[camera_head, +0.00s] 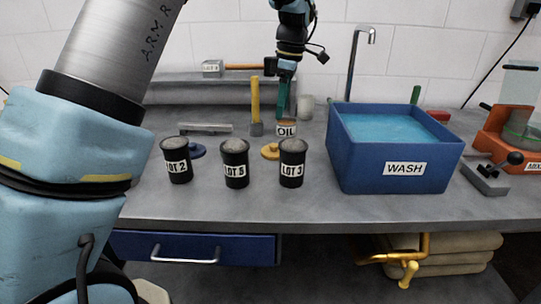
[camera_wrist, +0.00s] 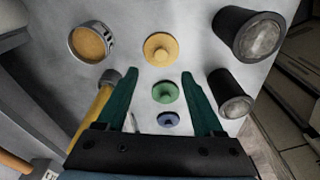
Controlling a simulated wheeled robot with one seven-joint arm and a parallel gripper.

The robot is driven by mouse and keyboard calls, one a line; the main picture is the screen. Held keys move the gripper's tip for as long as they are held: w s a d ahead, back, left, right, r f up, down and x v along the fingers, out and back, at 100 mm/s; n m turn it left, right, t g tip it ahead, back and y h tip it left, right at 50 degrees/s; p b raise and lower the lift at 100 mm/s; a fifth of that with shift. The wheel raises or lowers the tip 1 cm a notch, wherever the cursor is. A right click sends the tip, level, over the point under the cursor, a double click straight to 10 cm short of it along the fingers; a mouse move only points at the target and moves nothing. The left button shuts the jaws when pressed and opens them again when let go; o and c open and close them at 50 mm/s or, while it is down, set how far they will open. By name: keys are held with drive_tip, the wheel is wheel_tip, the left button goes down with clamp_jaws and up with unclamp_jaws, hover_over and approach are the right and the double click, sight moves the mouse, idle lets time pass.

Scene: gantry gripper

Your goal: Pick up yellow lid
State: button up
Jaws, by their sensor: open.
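The yellow lid (camera_head: 270,152) lies flat on the grey bench between the LOT 5 and LOT 3 cups, partly hidden by the LOT 3 cup. In the wrist view the yellow lid (camera_wrist: 160,49) is round with a raised knob, beyond my fingertips. A green lid (camera_wrist: 165,92) and a blue lid (camera_wrist: 168,119) show between the fingers in the wrist view; the blue lid (camera_head: 197,151) also shows in the head view.
The OIL tin (camera_head: 286,131) stands close to the yellow lid. Black cups LOT 2 (camera_head: 177,170), LOT 5 (camera_head: 235,172) and LOT 3 (camera_head: 292,172) line the front. A yellow-handled tool (camera_head: 255,98) stands upright behind. The blue WASH basin (camera_head: 361,168) is at right.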

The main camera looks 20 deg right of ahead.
drive_tip(key=p, duration=0.1)
hover_over(274, 145)
drive_tip(key=d, duration=0.1)
drive_tip(key=f, duration=0.5)
drive_tip(key=shift+s+d+f, duration=0.1)
drive_tip(key=shift+s+f, duration=0.1)
drive_tip(key=shift+f, duration=0.2)
drive_tip(key=shift+w+a+f+p, duration=0.1)
drive_tip(key=shift+a+f+p, duration=0.15)
drive_tip(key=shift+f, duration=0.6)
drive_tip(key=shift+a+f+p, duration=0.15)
drive_tip(key=shift+f+p, duration=0.25)
drive_tip(key=shift+f, duration=0.5)
drive_tip(key=shift+w+a+f+p, duration=0.1)
drive_tip(key=shift+a+f+p, duration=0.15)
drive_tip(key=shift+f, duration=0.6)
drive_tip(key=shift+s, duration=0.1)
clamp_jaws()
